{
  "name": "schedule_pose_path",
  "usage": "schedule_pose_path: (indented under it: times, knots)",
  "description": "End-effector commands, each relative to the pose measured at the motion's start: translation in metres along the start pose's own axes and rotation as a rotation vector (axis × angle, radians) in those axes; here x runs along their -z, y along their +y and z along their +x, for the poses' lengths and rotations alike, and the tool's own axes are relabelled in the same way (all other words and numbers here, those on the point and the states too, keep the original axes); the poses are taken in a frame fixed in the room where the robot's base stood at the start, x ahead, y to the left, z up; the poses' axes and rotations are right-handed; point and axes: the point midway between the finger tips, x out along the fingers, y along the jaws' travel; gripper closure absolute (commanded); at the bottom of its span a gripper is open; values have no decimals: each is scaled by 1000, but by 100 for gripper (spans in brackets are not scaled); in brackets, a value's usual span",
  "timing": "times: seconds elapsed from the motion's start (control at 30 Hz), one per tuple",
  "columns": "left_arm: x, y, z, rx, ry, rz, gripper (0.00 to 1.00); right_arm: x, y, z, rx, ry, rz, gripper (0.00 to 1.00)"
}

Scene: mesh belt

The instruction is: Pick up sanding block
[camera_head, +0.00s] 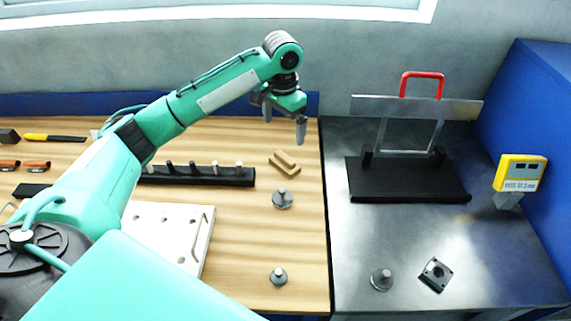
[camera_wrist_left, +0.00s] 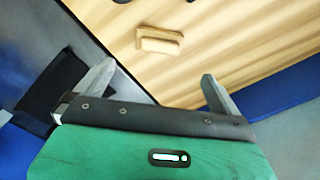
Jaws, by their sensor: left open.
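The sanding block (camera_head: 285,163) is a small tan block with a raised grip, lying on the wooden tabletop near its right edge. My left gripper (camera_head: 285,128) is open and empty, above and behind the block, with its fingers pointing down. In the left wrist view the sanding block (camera_wrist_left: 160,41) lies beyond the two spread fingers (camera_wrist_left: 155,85), apart from them. My right gripper is not in view.
A black rail with several pegs (camera_head: 200,177) lies left of the block, and a grey round knob part (camera_head: 282,200) sits just in front of it. A white plate (camera_head: 150,232) is front left. The metal table (camera_head: 360,240) on the right holds a black stand (camera_head: 410,183) with a red handle.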

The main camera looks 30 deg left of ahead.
Motion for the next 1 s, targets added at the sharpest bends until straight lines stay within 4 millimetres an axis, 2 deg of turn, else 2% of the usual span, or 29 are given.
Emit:
schedule_pose_path:
  times: [0.07, 0.17, 0.5, 0.77, 1.0]
  knots:
    - [0, -4, -1, 3, -4, -8, 0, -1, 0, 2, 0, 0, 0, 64]
    - [-1, -5, 7, 1, -8, -10, 0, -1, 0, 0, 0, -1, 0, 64]
    - [-1, -4, 69, 1, -7, -10, 0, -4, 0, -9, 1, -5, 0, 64]
    - [0, -2, 88, 1, -7, -8, 0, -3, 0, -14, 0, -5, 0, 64]
    - [2, 0, 124, 2, -7, -9, 0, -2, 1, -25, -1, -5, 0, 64]
